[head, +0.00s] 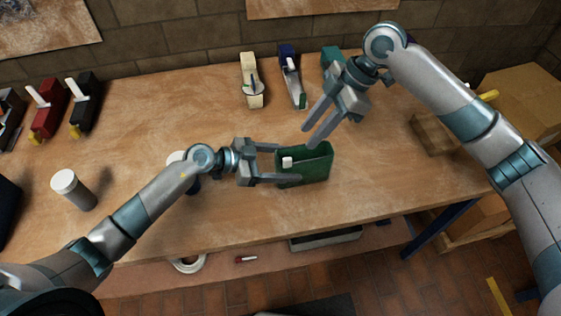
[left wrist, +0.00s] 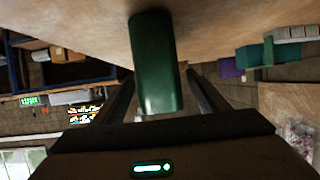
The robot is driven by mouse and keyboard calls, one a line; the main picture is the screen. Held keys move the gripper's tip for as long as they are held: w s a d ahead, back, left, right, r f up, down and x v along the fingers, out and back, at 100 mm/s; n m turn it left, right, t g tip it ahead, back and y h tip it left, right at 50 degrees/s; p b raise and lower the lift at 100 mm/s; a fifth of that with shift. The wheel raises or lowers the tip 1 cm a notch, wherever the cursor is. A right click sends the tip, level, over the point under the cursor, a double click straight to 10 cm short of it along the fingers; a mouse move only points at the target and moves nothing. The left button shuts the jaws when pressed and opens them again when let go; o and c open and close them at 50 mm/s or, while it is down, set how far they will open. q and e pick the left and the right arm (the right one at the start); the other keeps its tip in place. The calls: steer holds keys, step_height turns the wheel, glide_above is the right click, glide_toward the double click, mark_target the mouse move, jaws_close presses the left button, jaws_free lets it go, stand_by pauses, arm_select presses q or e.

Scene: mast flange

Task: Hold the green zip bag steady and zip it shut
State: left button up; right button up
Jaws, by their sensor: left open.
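The green zip bag (head: 318,172) stands near the front middle of the table. Its long top opening shows dark inside, and a small white tab (head: 287,161) sits at the left end of the top. My left gripper (head: 289,163) is open, with one finger along the bag's far side and one along its near side. In the left wrist view the green bag (left wrist: 155,65) stands between the two fingers, with gaps visible on both sides. My right gripper (head: 308,138) is open and empty, its fingertips just above the bag's far edge; contact is not visible.
A white-capped grey bottle (head: 75,190) stands at left, and another white-capped thing is partly hidden behind my left wrist. Red and black holders (head: 82,103) stand at back left, cream and blue ones (head: 252,82) at back middle. A wooden tray (head: 433,133) lies right.

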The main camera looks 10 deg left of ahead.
mark_target(289, 158)
arm_select(q)
steer(key=shift+x, duration=2.9)
steer(key=c, duration=1.2)
steer(key=shift+c, duration=0.2)
arm_select(e)
steer(key=shift+a+r+h, duration=0.2)
steer(key=shift+r+h, duration=0.15)
steer(key=shift+r, duration=0.25)
steer(key=shift+a+r+h, duration=0.15)
steer(key=shift+r+h, duration=0.2)
steer(key=shift+r, duration=0.25)
steer(key=shift+c, duration=0.4)
steer(key=shift+f, duration=0.15)
steer(key=x, duration=1.1)
steer(key=shift+w+a+f, duration=0.1)
steer(key=shift+a+f, duration=0.05)
steer(key=shift+f, duration=0.2)
jaws_close()
